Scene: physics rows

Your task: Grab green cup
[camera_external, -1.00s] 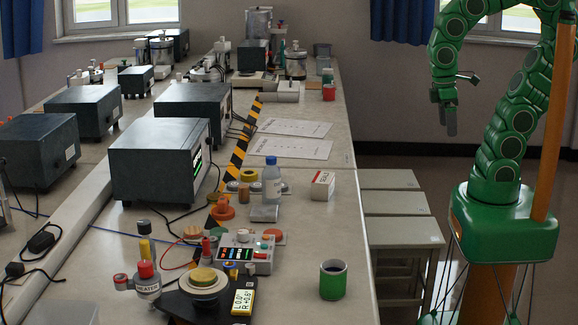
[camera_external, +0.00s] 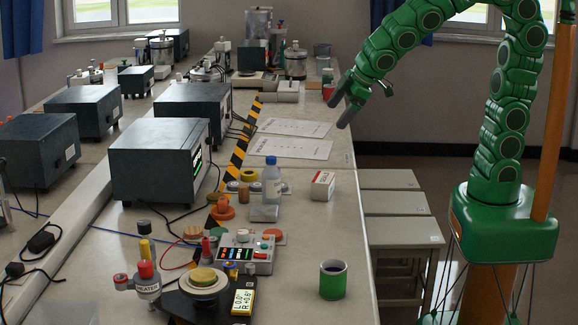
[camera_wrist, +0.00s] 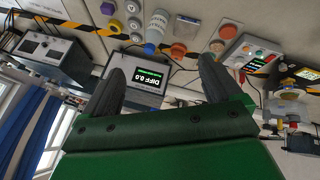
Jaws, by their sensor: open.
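The green cup (camera_external: 333,280) stands upright near the front right edge of the long bench, with a dark blue inside. I cannot make it out in the wrist view. My gripper (camera_external: 338,114) is in the air by the bench's right side, well behind and above the cup, its dark fingers pointing down and left. The fingers are apart with nothing held; the wrist view shows the gap between them (camera_wrist: 160,72).
Stools (camera_external: 402,232) stand right of the bench. Bare bench surrounds the cup.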

